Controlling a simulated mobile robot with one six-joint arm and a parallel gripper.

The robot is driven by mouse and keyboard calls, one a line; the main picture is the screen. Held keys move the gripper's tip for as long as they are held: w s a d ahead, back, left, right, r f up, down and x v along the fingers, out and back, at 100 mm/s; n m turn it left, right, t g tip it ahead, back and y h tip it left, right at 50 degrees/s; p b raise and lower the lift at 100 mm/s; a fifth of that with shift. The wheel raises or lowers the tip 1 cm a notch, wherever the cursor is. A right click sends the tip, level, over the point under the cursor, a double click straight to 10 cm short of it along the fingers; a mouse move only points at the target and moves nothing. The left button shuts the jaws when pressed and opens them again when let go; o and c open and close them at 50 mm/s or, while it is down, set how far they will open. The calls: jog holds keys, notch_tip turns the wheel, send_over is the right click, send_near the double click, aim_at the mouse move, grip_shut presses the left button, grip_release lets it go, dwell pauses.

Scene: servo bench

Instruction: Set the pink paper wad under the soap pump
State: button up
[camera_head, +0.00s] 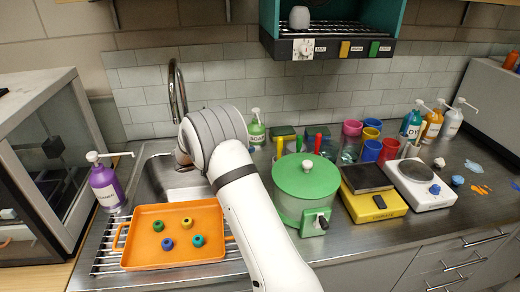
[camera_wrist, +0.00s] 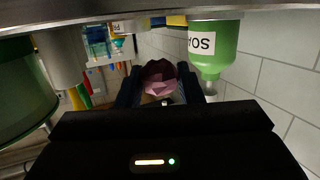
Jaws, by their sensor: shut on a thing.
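The pink paper wad (camera_wrist: 160,74) sits between the two dark fingers of my gripper (camera_wrist: 160,86) in the wrist view, and the gripper is shut on it. The soap pump is a green bottle (camera_wrist: 214,48) with a SOAP label, just right of the wad in the wrist view, which looks upside down. A gap shows between wad and bottle in the picture. In the head view the soap pump (camera_head: 256,132) stands at the back by the tiled wall, its white nozzle on top. My arm hides the gripper and wad there.
A green-lidded pot (camera_head: 305,178) stands right of my arm. An orange tray (camera_head: 176,256) with several small rings lies at the front left. A purple pump bottle (camera_head: 105,188) stands by the sink (camera_head: 165,178). Cups crowd the back right; a shelf (camera_head: 330,48) hangs above.

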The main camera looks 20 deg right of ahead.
send_over(260, 156)
jog(key=shift+a, duration=0.15)
jog(key=shift+f+p, duration=0.4)
jog(key=shift+f, duration=1.45)
jog(key=o, duration=1)
